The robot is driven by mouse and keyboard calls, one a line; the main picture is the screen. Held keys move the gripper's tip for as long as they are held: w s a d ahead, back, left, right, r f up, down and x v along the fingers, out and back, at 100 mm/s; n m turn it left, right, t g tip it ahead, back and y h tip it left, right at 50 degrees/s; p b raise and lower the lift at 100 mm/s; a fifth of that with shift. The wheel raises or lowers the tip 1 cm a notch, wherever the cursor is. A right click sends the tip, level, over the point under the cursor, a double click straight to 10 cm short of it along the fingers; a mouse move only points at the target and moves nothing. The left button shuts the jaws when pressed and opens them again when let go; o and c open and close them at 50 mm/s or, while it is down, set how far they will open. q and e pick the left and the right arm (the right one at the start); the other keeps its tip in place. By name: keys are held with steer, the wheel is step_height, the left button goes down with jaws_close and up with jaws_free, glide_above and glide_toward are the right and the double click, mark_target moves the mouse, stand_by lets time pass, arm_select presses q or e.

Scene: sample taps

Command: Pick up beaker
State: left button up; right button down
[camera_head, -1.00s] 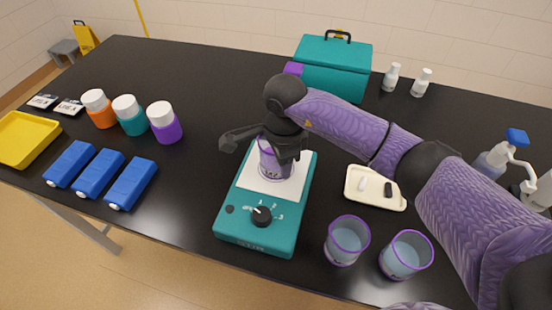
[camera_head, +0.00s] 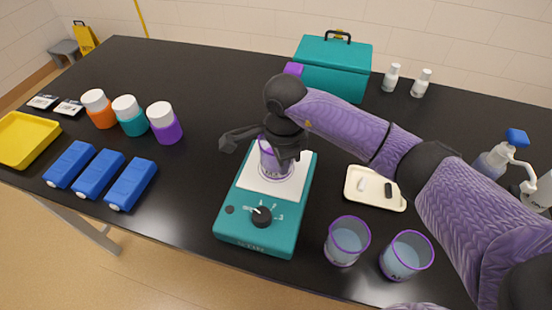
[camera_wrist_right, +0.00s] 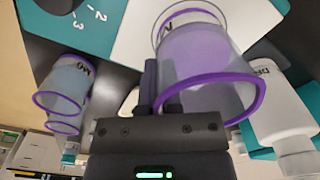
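A clear beaker (camera_head: 275,163) with a purple rim is at the white top plate of the teal stirrer (camera_head: 230,215). My right gripper (camera_head: 283,140) comes down over it from above and partly hides it in the head view. In the right wrist view, the fingers (camera_wrist_right: 160,88) are close together at the wall of the beaker (camera_wrist_right: 215,65), with the wall between them. Whether its base touches the plate is hard to tell. Two more beakers with purple rims and bluish liquid, the nearer-to-stirrer one (camera_head: 346,240) and the right one (camera_head: 406,255), stand to the right. My left gripper is out of view.
A cream tray (camera_head: 360,198) with small items lies right of the stirrer. A teal box (camera_head: 333,70) stands behind. White-capped jars (camera_head: 130,113), blue blocks (camera_head: 100,172) and a yellow tray (camera_head: 22,140) are at the left. A spray bottle (camera_head: 492,160) stands at the right.

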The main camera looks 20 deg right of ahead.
steer(key=shift+r, duration=0.1)
stand_by(0.7)
steer(key=shift+r+p, duration=0.3)
steer(key=shift+r, duration=1.4)
steer(key=s+a, duration=1)
steer(key=s, duration=0.4)
steer(key=shift+s+p, duration=0.35)
steer(key=shift+p, duration=0.05)
